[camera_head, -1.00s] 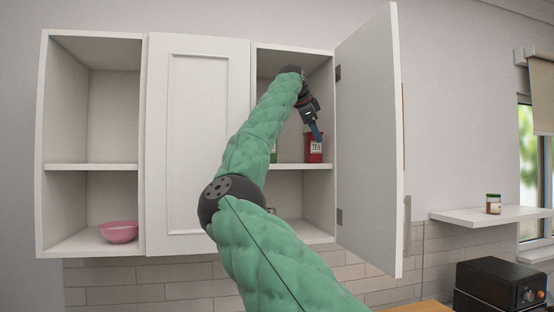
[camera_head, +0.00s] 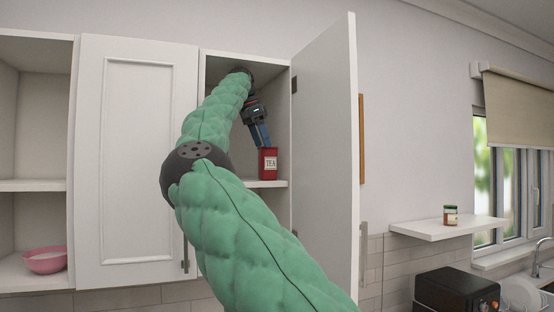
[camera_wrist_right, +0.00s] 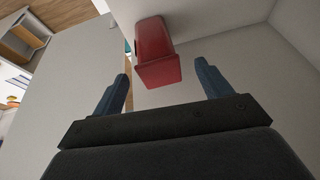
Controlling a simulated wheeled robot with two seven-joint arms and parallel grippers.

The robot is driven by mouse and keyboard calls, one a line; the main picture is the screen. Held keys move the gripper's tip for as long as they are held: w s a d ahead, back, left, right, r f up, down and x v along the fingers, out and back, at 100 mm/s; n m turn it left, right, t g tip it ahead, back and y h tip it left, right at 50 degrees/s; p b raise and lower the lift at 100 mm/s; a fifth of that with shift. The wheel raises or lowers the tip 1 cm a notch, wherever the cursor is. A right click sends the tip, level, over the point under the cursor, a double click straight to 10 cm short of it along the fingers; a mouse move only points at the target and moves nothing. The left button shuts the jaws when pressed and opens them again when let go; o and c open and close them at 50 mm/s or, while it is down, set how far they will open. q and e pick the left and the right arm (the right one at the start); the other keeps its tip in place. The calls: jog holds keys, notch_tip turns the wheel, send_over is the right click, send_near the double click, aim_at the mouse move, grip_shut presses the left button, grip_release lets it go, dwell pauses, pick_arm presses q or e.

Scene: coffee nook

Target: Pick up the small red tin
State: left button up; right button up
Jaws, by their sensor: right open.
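The small red tin (camera_head: 268,163) has a white label reading TEA and stands upright on the middle shelf of the open right cabinet. My right gripper (camera_head: 264,143) points down just above the tin in the head view. In the right wrist view the tin (camera_wrist_right: 156,55) lies ahead, between the lines of the two open blue fingers (camera_wrist_right: 163,84) and a little beyond their tips. I cannot tell whether the fingers touch it. My green right arm hides the left part of that cabinet compartment. My left gripper is not in view.
The open cabinet door (camera_head: 327,150) stands just right of the tin. A closed door (camera_head: 137,160) is on the left. A pink bowl (camera_head: 45,262) sits in the left open compartment. A jar (camera_head: 450,216) stands on a wall shelf (camera_head: 440,230) above a black appliance (camera_head: 455,292).

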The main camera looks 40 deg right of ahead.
aim_at(269, 159)
jog(key=shift+w+d+r+g, duration=0.1)
jog(key=shift+d+g, duration=0.2)
jog(key=shift+d, duration=0.05)
jog(key=shift+d+f, duration=0.1)
jog(key=shift+f, duration=0.1)
jog(key=shift+s+f+p, duration=0.2)
jog(key=shift+f+p, duration=0.25)
jog(key=shift+f, duration=0.15)
jog(key=p+x, duration=0.1)
jog(key=x, duration=0.3)
jog(key=shift+d+p, duration=0.15)
jog(key=shift+p, duration=0.2)
jog(key=shift+f, duration=0.4)
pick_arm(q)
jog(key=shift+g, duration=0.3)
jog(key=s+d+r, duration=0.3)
pick_arm(e)
jog(key=shift+s+f, duration=0.1)
jog(key=shift+f, duration=0.2)
jog(key=shift+c, duration=0.3)
jog(key=shift+d, duration=0.15)
jog(key=c, duration=1.1)
